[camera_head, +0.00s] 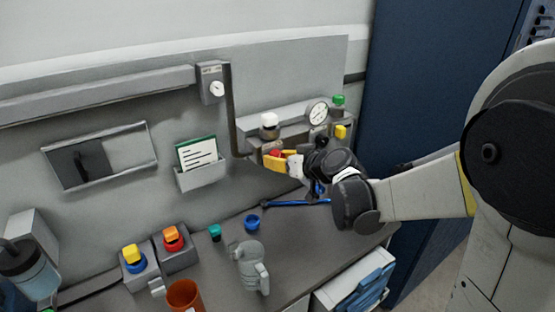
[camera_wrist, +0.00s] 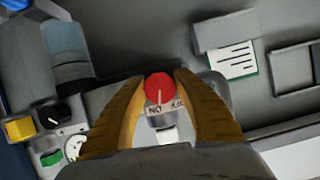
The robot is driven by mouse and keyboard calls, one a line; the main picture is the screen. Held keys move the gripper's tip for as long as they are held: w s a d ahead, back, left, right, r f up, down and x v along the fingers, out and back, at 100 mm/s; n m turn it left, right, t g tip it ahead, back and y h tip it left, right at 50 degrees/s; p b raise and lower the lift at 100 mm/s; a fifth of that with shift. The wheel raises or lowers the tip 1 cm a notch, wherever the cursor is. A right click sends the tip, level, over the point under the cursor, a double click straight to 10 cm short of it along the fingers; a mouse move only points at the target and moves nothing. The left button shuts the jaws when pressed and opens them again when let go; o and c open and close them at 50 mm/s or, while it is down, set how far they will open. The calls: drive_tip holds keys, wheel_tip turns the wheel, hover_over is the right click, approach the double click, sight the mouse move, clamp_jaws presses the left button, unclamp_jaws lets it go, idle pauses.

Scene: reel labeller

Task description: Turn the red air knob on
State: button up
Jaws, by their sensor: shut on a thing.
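The red air knob (camera_wrist: 159,87) is round with a pale mark pointing down the wrist picture. A white label beside it carries upside-down lettering that seems to read ON, and a second word that is hard to read. In the head view a bit of the red knob (camera_head: 276,153) shows at the wall unit. My gripper (camera_wrist: 158,80) has its yellow fingers on either side of the knob and is shut on it. In the head view my gripper (camera_head: 281,160) reaches the unit from the right, its fingers partly covering the knob.
A round gauge (camera_head: 317,113), a white-topped part (camera_head: 268,125) and a yellow button (camera_head: 341,131) sit close to the knob. A card holder (camera_head: 200,178) hangs left. A grey jug (camera_head: 252,268) and an orange cup (camera_head: 185,296) stand on the bench below.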

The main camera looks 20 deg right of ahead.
drive_tip(key=m+y+b, duration=0.1)
drive_tip(key=m+y, duration=0.1)
drive_tip(key=m, duration=0.1)
drive_tip(key=shift+m+g+y, duration=0.3)
drive_tip(key=shift+m+y, duration=0.1)
idle(0.4)
drive_tip(key=o, duration=1.2)
drive_tip(key=shift+a, duration=0.1)
drive_tip(key=shift+s, duration=0.1)
drive_tip(key=v, duration=1.2)
